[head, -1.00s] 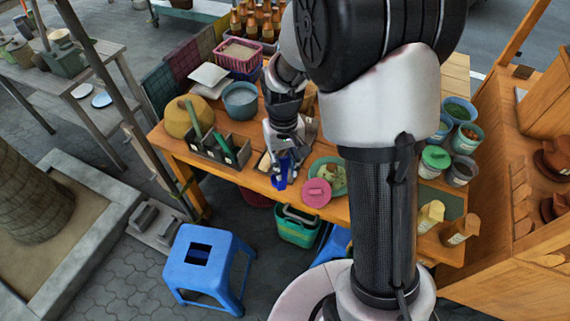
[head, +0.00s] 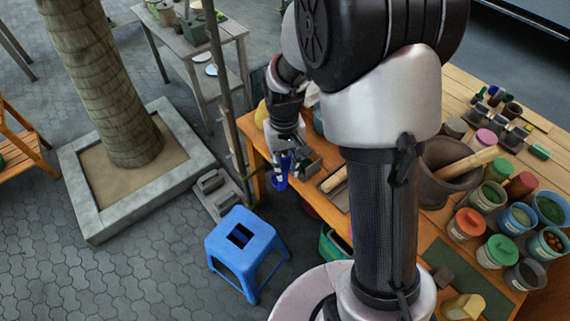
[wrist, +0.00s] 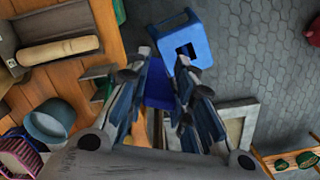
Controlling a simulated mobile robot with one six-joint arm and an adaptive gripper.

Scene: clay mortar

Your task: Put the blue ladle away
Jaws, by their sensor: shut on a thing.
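My gripper (head: 283,158) is over the near left corner of the wooden table (head: 253,135). It is shut on the blue ladle (head: 281,178), which hangs below the fingers in the head view. In the wrist view the ladle's blue part (wrist: 158,88) shows between the two fingers (wrist: 172,82). Much of the ladle is hidden by the fingers. A dark grey wooden box (head: 311,164) stands on the table just right of the gripper, partly hidden by my arm.
A blue stool (head: 245,240) stands on the floor below the gripper; it also shows in the wrist view (wrist: 190,38). A tray (wrist: 90,18) with a wooden roller (wrist: 58,50) lies on the table. Tubs (head: 470,224) crowd the right. A post (head: 224,95) stands left of the table.

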